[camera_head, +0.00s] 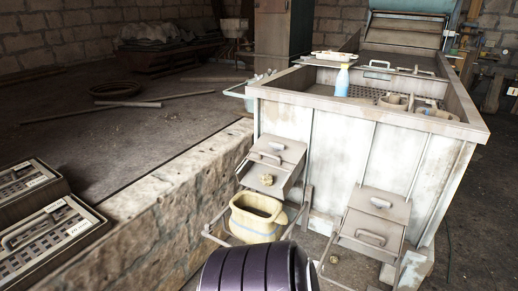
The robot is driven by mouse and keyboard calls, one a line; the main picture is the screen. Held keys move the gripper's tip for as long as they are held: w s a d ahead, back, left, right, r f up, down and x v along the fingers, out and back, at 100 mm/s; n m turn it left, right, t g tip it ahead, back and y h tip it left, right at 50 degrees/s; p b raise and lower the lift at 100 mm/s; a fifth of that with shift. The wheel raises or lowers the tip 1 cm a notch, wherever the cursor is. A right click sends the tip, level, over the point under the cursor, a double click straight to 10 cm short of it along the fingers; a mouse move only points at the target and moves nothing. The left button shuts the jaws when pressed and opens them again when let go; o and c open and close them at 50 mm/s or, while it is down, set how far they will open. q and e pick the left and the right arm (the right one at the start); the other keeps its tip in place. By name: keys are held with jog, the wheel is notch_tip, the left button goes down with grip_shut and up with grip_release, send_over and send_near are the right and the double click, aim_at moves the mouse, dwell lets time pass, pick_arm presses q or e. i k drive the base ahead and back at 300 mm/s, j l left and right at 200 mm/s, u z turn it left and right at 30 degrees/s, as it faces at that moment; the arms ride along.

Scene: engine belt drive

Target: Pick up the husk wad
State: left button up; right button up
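A small tan-brown lump (267,180), which looks like the husk wad, sits at the lower lip of the left metal chute (276,152), above the yellow bucket (254,218). A second small tan lump (334,260) shows low down, by the foot of the right chute (374,222). It is too small to tell whether it is also husk. Neither of my grippers is in view.
A rough stone ledge (180,190) runs along the left. Slotted dark boxes (50,240) lie at far left. A dark ribbed cylinder (250,270) fills the bottom middle.

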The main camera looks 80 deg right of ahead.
aim_at(267, 180)
jog(key=i+z, duration=0.2)
jog(key=z, duration=0.25)
jog(key=i+z, duration=0.25)
jog(key=z, duration=0.2)
jog(key=i+j+z, duration=0.1)
jog(key=z, duration=0.35)
jog(key=i+j, duration=0.05)
